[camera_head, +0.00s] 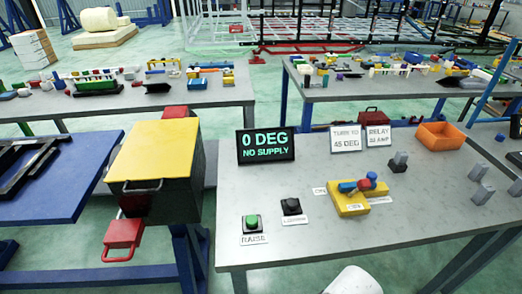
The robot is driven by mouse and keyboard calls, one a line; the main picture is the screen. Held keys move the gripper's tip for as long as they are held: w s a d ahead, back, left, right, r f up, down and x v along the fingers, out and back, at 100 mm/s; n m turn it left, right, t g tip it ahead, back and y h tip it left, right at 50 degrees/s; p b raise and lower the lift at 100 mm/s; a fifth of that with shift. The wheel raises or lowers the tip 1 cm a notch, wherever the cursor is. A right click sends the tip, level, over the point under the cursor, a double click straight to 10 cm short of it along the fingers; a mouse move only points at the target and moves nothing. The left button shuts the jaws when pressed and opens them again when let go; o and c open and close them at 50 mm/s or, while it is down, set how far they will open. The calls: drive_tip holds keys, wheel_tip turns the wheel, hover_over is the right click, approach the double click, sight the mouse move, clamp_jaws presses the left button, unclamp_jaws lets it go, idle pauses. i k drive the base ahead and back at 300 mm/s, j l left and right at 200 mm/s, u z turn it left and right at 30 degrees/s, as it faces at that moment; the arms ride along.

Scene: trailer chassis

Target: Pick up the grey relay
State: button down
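Several small grey upright blocks that look like relays stand at the right of the near grey table: one (482,193) in front, one (476,171) behind it, and one (516,187) at the right picture edge. I cannot tell which one is the grey relay of the task. A darker grey block (398,162), stepped in shape, stands left of them, behind the yellow switch box. A white card (378,136) behind it reads "RELAY" and an amp value that is hard to read. My gripper is not in view; a white rounded part, probably mine, shows at the bottom edge.
The near grey table (300,236) holds a yellow switch box (349,205) with blue and red parts, a green button (250,222), a black button (291,206), a display (266,146) reading "0 DEG NO SUPPLY" and an orange bin (440,135). The table's front is clear.

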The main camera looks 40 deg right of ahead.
sight(400, 158)
drive_tip(key=z, duration=1.6)
drive_tip(key=l+u, duration=0.15)
